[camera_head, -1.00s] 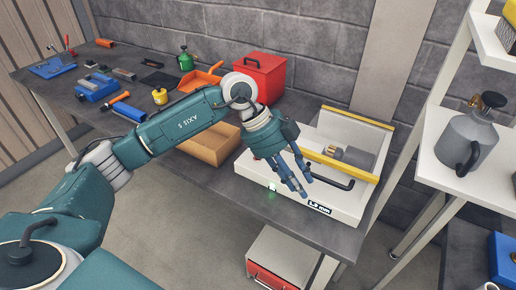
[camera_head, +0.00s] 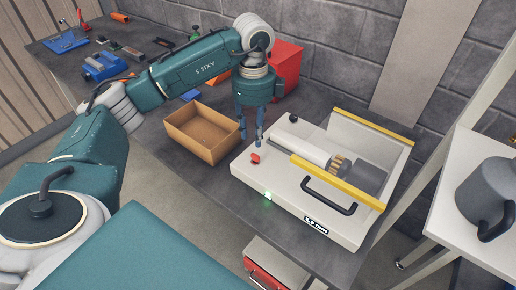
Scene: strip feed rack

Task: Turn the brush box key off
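The white brush box (camera_head: 240,172) stands on the bench with a brush roller (camera_head: 302,146) in its top. Its small red key (camera_head: 255,159) sits on the left end of the top. A green light (camera_head: 267,196) glows on the front face. My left gripper (camera_head: 251,140) points down just above and behind the key, its fingers apart with nothing between them. A small gap shows between the fingertips and the key. My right gripper is not in view.
A yellow bar (camera_head: 338,182) and a black handle (camera_head: 330,194) lie along the box front. An open cardboard box (camera_head: 203,130) stands to the left. A red container (camera_head: 287,68) is behind my arm. A white shelf with a grey can (camera_head: 490,190) is at the right.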

